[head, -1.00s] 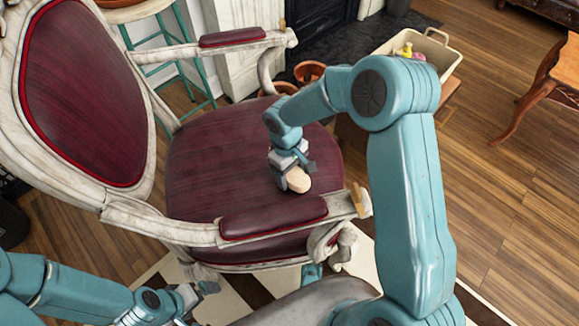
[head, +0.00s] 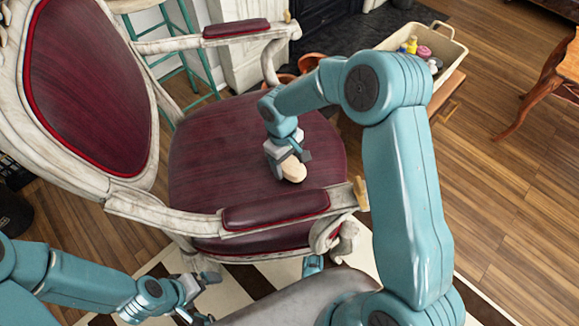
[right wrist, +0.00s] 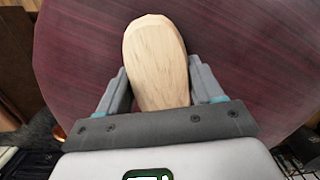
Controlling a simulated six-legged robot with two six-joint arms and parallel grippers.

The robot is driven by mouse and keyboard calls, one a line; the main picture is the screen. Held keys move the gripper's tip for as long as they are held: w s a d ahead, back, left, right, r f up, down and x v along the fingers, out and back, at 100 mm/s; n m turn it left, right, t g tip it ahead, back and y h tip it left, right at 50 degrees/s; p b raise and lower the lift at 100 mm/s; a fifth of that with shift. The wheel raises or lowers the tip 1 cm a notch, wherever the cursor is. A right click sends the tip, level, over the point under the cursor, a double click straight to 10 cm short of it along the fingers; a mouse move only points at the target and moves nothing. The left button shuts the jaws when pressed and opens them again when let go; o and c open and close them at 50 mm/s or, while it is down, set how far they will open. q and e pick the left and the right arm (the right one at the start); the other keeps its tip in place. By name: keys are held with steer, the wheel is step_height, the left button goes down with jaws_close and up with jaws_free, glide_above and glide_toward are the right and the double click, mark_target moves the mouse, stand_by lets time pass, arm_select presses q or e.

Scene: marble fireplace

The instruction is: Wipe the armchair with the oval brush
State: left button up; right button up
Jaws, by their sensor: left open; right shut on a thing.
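The armchair has a dark red seat (head: 215,150), a dark red oval back (head: 88,88) and a worn white frame. My right gripper (head: 284,163) is over the seat's right part, shut on the oval brush (head: 294,170), which has a pale wooden back. In the right wrist view the brush (right wrist: 157,65) lies between the two fingers against the red seat (right wrist: 235,60). Its bristles are hidden, and I cannot tell whether they touch the seat. My left gripper (head: 205,296) is open and empty, low in front of the chair, above the checkered floor.
The near armrest (head: 275,210) and far armrest (head: 236,28) flank the seat. A cream bin (head: 450,52) with small colored items stands at the back right, near terracotta pots (head: 310,63). A teal stool (head: 180,45) is behind the chair.

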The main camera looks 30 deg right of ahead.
steer(key=shift+w+d+f+p, duration=0.1)
steer(key=shift+w+d, duration=0.15)
steer(key=shift+w, duration=0.9)
steer(key=shift+w+d+r+p, duration=0.15)
steer(key=shift+w+d, duration=0.15)
steer(key=shift+w, duration=0.8)
steer(key=shift+w+d+f+p, duration=0.15)
steer(key=shift+w+d, duration=0.1)
steer(key=shift+w, duration=0.9)
steer(key=shift+w+d+f, duration=0.1)
steer(key=shift+w+d, duration=0.15)
steer(key=shift+w, duration=0.75)
steer(key=shift+w+d+f, duration=0.1)
steer(key=shift+w+d, duration=0.1)
steer(key=shift+w, duration=0.8)
steer(key=shift+w+d+r+b, duration=0.15)
steer(key=shift+w+b, duration=0.1)
steer(key=shift+w, duration=0.4)
steer(key=shift+w+d+f+b, duration=0.1)
steer(key=shift+w+b, duration=0.1)
steer(key=shift+w, duration=0.4)
steer(key=shift+r, duration=0.1)
step_height(320, 180, up, 6)
steer(key=p, duration=0.4)
